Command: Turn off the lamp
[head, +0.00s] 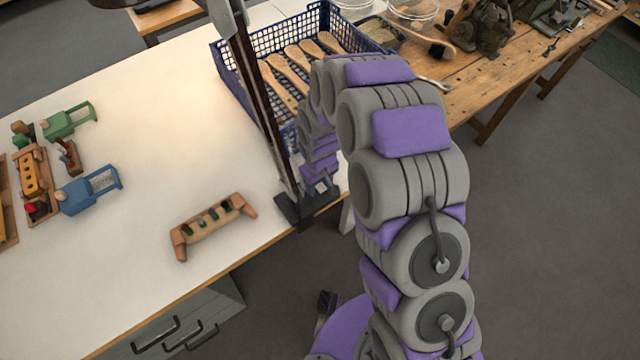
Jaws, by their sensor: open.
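The lamp's dark pole (262,98) rises from a black base (305,207) at the right edge of the white table. A grey joint (226,18) sits high on the pole. A dark rounded part at the top left edge may be the lamp's head; it is mostly cut off. A bright patch lies on the table left of the blue basket. No switch can be made out. My grey and purple arm arches over and comes down just right of the pole, close to the base. My gripper's fingers cannot be made out there, hidden by the pole or arm.
A blue basket (228,72) holds several wooden brush bodies. The white table's (150,150) middle is clear. A wooden workbench (490,85) with tools stands behind.

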